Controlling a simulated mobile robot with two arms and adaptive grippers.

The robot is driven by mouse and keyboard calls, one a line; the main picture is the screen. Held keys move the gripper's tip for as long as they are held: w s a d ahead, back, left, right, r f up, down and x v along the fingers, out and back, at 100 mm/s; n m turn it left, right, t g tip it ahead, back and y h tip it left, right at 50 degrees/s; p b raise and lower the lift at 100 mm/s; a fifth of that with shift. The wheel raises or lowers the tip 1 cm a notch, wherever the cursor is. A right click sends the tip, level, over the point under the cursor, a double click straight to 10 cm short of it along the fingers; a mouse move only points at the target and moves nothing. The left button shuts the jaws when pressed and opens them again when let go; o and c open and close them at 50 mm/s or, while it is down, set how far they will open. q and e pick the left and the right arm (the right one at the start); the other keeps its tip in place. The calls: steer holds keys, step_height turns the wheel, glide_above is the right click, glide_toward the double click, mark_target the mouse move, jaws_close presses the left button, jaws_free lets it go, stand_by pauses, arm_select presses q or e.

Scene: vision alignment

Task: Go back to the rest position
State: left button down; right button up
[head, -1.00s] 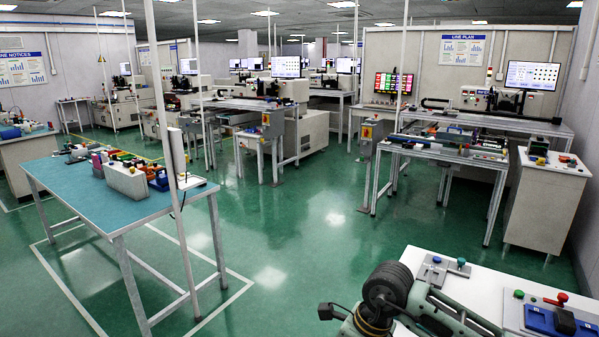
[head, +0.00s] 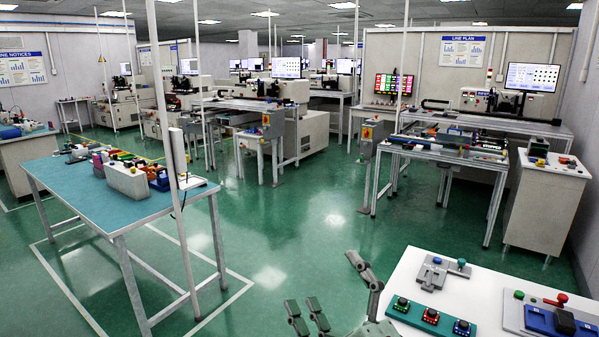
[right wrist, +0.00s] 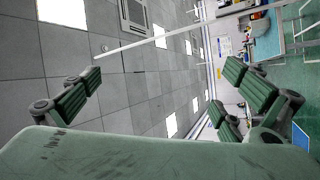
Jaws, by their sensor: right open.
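My right gripper (head: 335,300) shows at the bottom of the head view, left of the white table at bottom right. Its grey-green fingers are spread apart, with nothing between them. In the right wrist view, the same gripper (right wrist: 160,95) has ribbed green finger pads standing wide apart at left and right, with only ceiling and wall between them. My left gripper is not in any view now.
The white table (head: 415,262) at bottom right holds a green button panel (head: 430,316), a grey fixture (head: 440,272) and a blue device (head: 550,322). A teal-topped table (head: 90,193) stands at left. Green floor (head: 290,230) between them is clear.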

steer(key=s+d+f+m+g+h, duration=0.3)
steer(key=d+f+m+g+h, duration=0.25)
steer(key=f, duration=0.45)
steer(key=s+d+f+m+g+h, duration=0.2)
steer(key=d+f+m+h, duration=0.4)
steer(key=d+f, duration=0.4)
steer(key=s+f+m+g+y, duration=0.1)
steer(key=s+f+m+g, duration=0.1)
steer(key=s+f+g, duration=0.65)
steer(key=s+f+m+g+y, duration=0.15)
steer(key=s+f, duration=0.45)
steer(key=s, duration=0.7)
step_height(320, 180, down, 26)
steer(key=s+h, duration=0.1)
steer(key=s, duration=0.1)
steer(key=s+d+f+g, duration=0.1)
steer(key=s+f, duration=0.7)
steer(key=s+d+f, duration=0.2)
steer(key=s+f, duration=0.6)
steer(key=shift+s+d+g, duration=0.2)
steer(key=shift+d+g, duration=0.05)
steer(key=shift+g, duration=0.1)
